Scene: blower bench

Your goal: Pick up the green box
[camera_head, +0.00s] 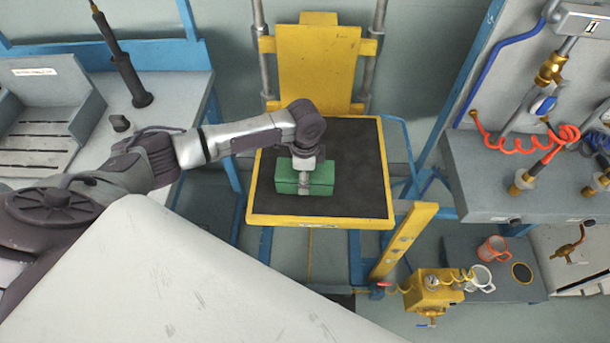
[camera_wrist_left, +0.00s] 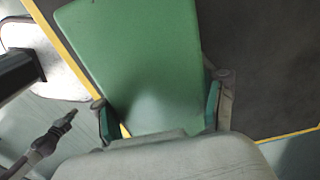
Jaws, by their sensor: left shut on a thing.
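The green box (camera_head: 287,180) sits at the middle of the black mat of a yellow-edged platform in the head view. My left gripper (camera_head: 305,187) reaches down over it from above. In the left wrist view the green box (camera_wrist_left: 140,65) fills the middle, and the fingers of my left gripper (camera_wrist_left: 163,108) are on its two opposite sides. The left gripper is shut on the box. I cannot tell whether the box is touching the mat or slightly above it. My right gripper is not in view.
The black mat of the platform (camera_head: 352,170) is clear around the box. A yellow backrest panel (camera_head: 318,60) stands behind it. A grey bench (camera_head: 175,105) is at left. A fixture with valves and red coiled hoses (camera_head: 510,165) is at right.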

